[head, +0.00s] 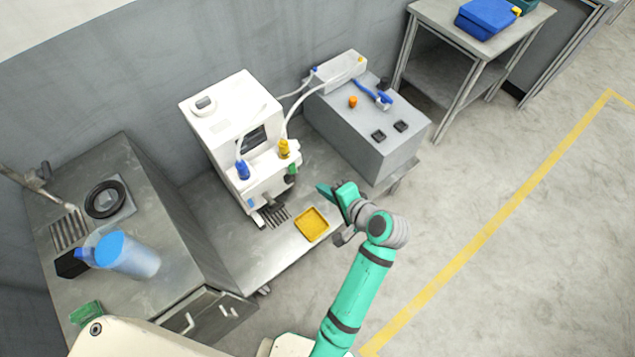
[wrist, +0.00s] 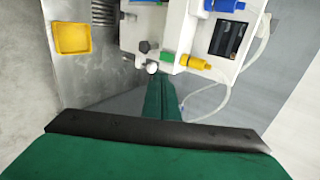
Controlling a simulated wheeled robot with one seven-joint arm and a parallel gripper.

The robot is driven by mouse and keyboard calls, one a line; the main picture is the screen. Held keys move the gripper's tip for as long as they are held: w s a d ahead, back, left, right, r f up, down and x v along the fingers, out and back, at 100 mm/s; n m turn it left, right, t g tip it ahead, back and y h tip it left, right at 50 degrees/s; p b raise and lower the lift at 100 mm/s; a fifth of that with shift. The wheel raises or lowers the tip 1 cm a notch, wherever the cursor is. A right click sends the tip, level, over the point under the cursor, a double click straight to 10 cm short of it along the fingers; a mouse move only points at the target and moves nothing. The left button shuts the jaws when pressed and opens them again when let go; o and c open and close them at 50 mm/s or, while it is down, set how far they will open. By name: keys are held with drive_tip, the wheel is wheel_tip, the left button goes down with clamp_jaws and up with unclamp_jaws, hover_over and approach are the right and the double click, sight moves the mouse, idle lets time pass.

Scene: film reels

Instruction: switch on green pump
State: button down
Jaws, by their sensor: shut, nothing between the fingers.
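A white machine (head: 232,125) stands on the metal bench against the wall. A small green part (head: 292,168), which may be the green pump, sits on its front right side, below a yellow fitting (head: 283,148). In the wrist view the green part (wrist: 166,57) is beside a dark knob (wrist: 144,46) and a round white knob (wrist: 152,68). My gripper (head: 322,189) is shut and empty, just right of the machine's front. In the wrist view its green fingers (wrist: 163,95) point toward the white knob and the green part; whether they touch is unclear.
A yellow tray (head: 311,224) lies on the bench below my gripper. A grey box (head: 375,140) with black switches and an orange knob stands to the right. A blue fitting (head: 243,169) is at the machine's left front.

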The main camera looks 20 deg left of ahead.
drive_tip(key=shift+s+a+f, duration=0.2)
drive_tip(key=shift+a+f, duration=0.1)
drive_tip(key=shift+f, duration=0.15)
approach(293, 172)
wheel_tip(293, 172, down, 3)
drive_tip(key=shift+w+a+f, duration=0.1)
drive_tip(key=shift+w+a, duration=0.65)
drive_tip(key=shift+a, duration=0.2)
drive_tip(key=shift+w+a+f, duration=0.1)
drive_tip(key=shift+w+a, duration=0.7)
drive_tip(key=shift+a, duration=0.15)
drive_tip(key=shift+a+f, duration=0.1)
drive_tip(key=shift+a, duration=0.05)
